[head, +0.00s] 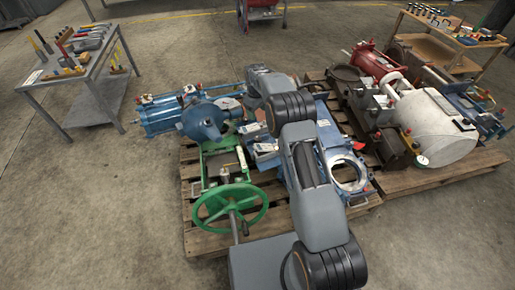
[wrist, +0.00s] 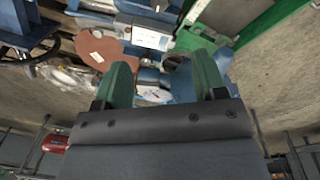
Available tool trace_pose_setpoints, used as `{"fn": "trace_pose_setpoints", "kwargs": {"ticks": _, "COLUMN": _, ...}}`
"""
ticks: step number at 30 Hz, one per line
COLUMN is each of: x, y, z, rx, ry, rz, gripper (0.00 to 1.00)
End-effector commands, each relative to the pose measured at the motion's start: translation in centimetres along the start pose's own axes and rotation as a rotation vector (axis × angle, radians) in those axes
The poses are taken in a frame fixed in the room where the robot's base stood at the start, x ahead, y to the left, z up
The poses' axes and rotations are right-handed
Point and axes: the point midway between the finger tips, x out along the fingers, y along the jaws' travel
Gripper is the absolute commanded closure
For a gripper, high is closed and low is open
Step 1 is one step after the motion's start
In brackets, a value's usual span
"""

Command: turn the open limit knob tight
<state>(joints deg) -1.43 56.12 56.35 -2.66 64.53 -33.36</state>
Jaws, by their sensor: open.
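My gripper (wrist: 163,76) shows in the wrist view with its two green fingers apart and nothing held between them. Beyond the fingertips are blue machine parts (wrist: 149,77), partly hidden by the fingers. In the head view, a blue actuator (head: 201,121) with a cylinder to its left sits at the back of the left pallet, behind a green valve frame with a green handwheel (head: 231,209). My arm hides part of the blue equipment, and my gripper is not clear there. I cannot pick out the open limit knob in either view.
More blue equipment with a round flange (head: 346,174) lies right of my arm. The right pallet (head: 441,173) carries a white cylinder (head: 437,125) and red parts. Tool tables stand at back left (head: 88,55) and back right (head: 447,36). The left floor is clear.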

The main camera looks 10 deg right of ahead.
Motion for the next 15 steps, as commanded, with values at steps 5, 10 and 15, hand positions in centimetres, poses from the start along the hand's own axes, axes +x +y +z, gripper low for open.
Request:
{"fn": "trace_pose_setpoints", "kwargs": {"ticks": 5, "x": 5.0, "y": 0.1, "z": -0.7, "rx": -0.037, "ry": -0.015, "rz": -0.007, "gripper": 0.35}}
{"fn": "trace_pose_setpoints", "kwargs": {"ticks": 10, "x": 7.5, "y": 0.2, "z": -0.8, "rx": -0.046, "ry": -0.018, "rz": -0.008, "gripper": 0.35}}
{"fn": "trace_pose_setpoints", "kwargs": {"ticks": 15, "x": 10.6, "y": 0.1, "z": -0.7, "rx": -0.046, "ry": -0.019, "rz": -0.008, "gripper": 0.35}}
